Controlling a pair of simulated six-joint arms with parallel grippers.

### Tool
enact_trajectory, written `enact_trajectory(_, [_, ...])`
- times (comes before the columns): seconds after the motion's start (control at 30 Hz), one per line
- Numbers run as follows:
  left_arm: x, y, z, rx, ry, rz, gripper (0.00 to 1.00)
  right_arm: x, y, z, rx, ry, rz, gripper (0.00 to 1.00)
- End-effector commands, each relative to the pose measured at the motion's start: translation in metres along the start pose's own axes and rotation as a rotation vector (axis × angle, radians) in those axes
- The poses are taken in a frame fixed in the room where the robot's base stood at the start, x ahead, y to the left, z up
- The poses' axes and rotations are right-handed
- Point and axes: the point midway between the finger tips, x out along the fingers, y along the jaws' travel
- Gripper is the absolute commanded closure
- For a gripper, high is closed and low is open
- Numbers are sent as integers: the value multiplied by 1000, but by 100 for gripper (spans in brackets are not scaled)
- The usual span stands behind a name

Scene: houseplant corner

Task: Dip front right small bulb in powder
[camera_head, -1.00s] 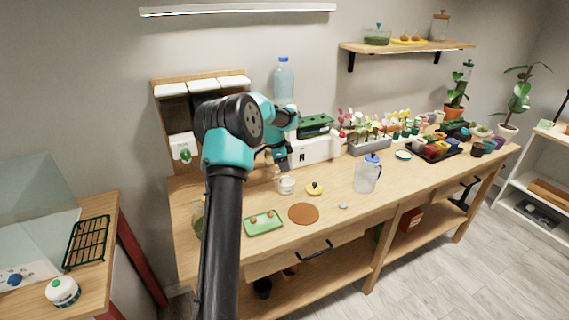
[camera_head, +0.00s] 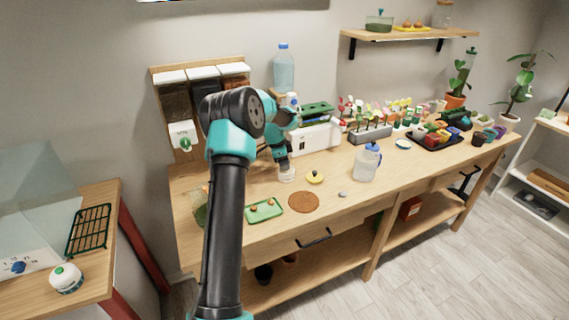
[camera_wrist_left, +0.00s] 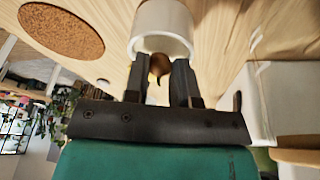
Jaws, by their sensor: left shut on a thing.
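My left gripper (camera_head: 285,165) is shut on a small brown bulb (camera_wrist_left: 159,66), seen between the fingers in the left wrist view. The fingertips are at the mouth of a small white jar (camera_head: 287,175), pointing down into it. The jar also shows in the left wrist view (camera_wrist_left: 162,22). How deep the bulb sits, and any powder inside, is hidden. A yellow lid (camera_head: 315,177) lies to the right of the jar. A green tray (camera_head: 264,217) in front holds small bulbs. My right gripper is not in view.
A round cork mat (camera_head: 303,202) lies right of the green tray. A clear jug with a blue lid (camera_head: 367,162) stands further right. A white box (camera_head: 314,139) stands behind the jar. The bench front is mostly clear.

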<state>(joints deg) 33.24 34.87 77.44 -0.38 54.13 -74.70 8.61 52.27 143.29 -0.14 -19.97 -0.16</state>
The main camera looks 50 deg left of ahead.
Motion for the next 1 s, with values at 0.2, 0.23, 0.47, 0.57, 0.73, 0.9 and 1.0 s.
enact_trajectory(0.2, [0, 0, 0, 0, 0, 0, 95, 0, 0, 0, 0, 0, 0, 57])
enact_trajectory(0.23, [0, 0, 0, 0, 0, 0, 95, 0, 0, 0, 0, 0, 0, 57])
enact_trajectory(0.47, [1, 0, 0, 0, 0, 0, 95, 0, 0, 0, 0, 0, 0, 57])
enact_trajectory(0.57, [2, 0, 0, 0, 0, 0, 95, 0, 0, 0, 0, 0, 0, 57])
enact_trajectory(0.73, [3, 0, 1, 0, 0, 0, 95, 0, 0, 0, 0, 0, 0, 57])
enact_trajectory(0.9, [5, 0, 1, 0, 0, 0, 95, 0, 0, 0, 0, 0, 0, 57])
enact_trajectory(1.0, [6, 0, 2, 0, 0, 0, 95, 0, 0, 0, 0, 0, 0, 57])
